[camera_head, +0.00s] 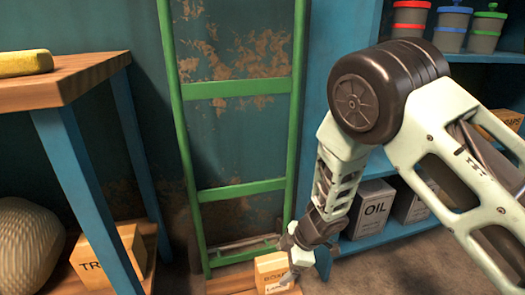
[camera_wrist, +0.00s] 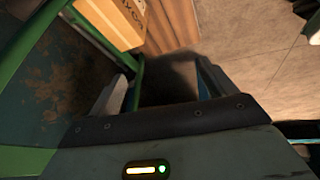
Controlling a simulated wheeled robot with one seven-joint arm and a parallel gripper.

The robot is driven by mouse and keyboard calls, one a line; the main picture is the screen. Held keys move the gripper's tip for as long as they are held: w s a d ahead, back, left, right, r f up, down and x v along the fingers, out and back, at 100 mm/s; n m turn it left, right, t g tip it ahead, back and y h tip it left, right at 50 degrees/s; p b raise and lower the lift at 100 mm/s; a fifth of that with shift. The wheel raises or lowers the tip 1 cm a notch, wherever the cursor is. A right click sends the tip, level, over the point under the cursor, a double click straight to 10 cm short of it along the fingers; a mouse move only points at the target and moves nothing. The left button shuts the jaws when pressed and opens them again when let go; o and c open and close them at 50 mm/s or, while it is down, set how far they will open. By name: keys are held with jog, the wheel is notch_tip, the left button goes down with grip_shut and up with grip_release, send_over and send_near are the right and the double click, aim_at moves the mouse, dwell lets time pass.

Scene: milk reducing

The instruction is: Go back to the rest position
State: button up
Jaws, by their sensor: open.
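My arm reaches down from the right in the head view, and my gripper (camera_head: 290,262) is low, close beside a small cardboard box (camera_head: 268,271). In the wrist view, my gripper (camera_wrist: 160,84) has its two fingers spread wide apart. Only a dark, shadowed area shows between them, with nothing held. The cardboard box also shows at the top left of the wrist view (camera_wrist: 118,20), beyond the fingers. I cannot tell from the head view whether a finger touches the box.
A green ladder frame (camera_head: 243,186) stands behind the gripper. Blue shelves on the right hold lidded jars (camera_head: 452,29) and an oil can (camera_head: 371,208). A wooden-topped table (camera_head: 62,80) with blue legs stands left. Open floor (camera_wrist: 262,55) shows right in the wrist view.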

jog(key=s+d+r+m+t+h+p, duration=0.15)
jog(key=r+m, duration=0.25)
jog(key=r, duration=0.6)
jog(key=s+d+r+m+t+h+p, duration=0.1)
jog(key=s+r+m, duration=0.2)
jog(key=r, duration=0.7)
jog(key=s+d+r+m+g+h+p, duration=0.1)
jog(key=s+d+r, duration=0.15)
jog(key=s, duration=0.45)
jog(key=s+d+r+m+g+p, duration=0.15)
jog(key=s+r, duration=0.25)
jog(key=s, duration=0.4)
jog(key=s+d+r+m+g+h, duration=0.1)
jog(key=s+d+r+m, duration=0.1)
jog(key=s+r, duration=0.35)
notch_tip(320, 180, up, 36)
jog(key=s+p, duration=0.2)
jog(key=p, duration=3.6)
jog(key=shift+a, duration=0.15)
